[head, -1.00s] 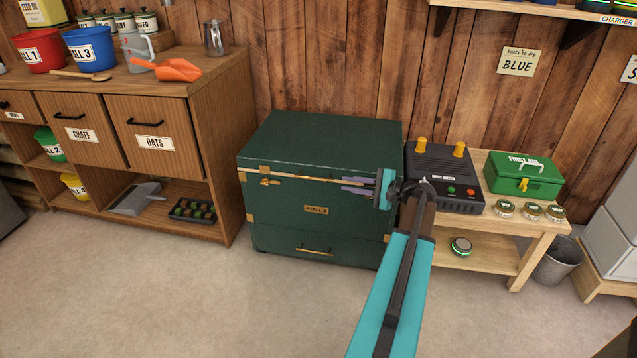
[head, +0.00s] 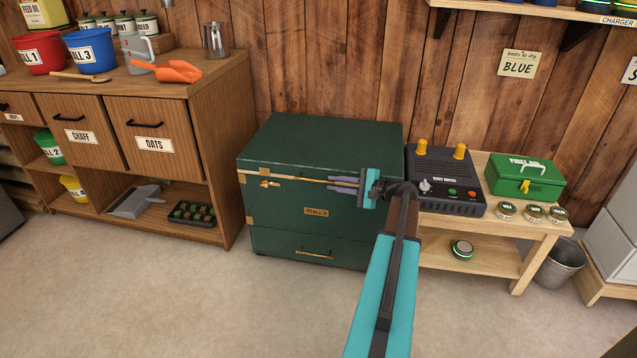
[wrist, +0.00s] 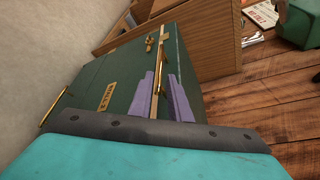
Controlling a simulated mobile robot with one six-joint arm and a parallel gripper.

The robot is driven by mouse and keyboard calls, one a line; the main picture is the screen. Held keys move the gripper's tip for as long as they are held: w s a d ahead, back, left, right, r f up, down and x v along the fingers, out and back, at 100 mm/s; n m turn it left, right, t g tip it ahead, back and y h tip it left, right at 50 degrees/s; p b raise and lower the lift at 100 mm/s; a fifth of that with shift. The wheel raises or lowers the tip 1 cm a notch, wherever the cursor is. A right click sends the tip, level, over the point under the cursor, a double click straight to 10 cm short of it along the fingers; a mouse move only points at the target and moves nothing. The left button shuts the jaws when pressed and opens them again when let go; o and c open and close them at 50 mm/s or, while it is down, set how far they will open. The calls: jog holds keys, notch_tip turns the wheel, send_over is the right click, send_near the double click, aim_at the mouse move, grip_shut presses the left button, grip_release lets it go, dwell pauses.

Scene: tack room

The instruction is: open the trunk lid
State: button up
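The dark green trunk (head: 285,215) stands on the floor against the wooden wall, with its lid (head: 325,145) down. A brass strip (head: 300,179) runs along the lid's front edge, and a small brass latch (head: 268,184) sits near its left end. My gripper (head: 334,185) is at the right part of the trunk's front, its lavender fingers pointing left along the strip. In the wrist view the fingers (wrist: 161,95) are apart, one on each side of the brass strip (wrist: 159,85). Whether they touch it I cannot tell.
A wooden cabinet (head: 220,150) stands left of the trunk. A low bench (head: 500,235) on the right bears a boot dryer (head: 445,180), a green first aid box (head: 525,178) and small tins. The floor in front (head: 200,300) is clear.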

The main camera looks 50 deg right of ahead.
aim_at(322, 182)
jog(key=shift+b+x, duration=0.8)
jog(key=shift+x, duration=3.15)
jog(key=shift+c, duration=0.3)
grip_shut()
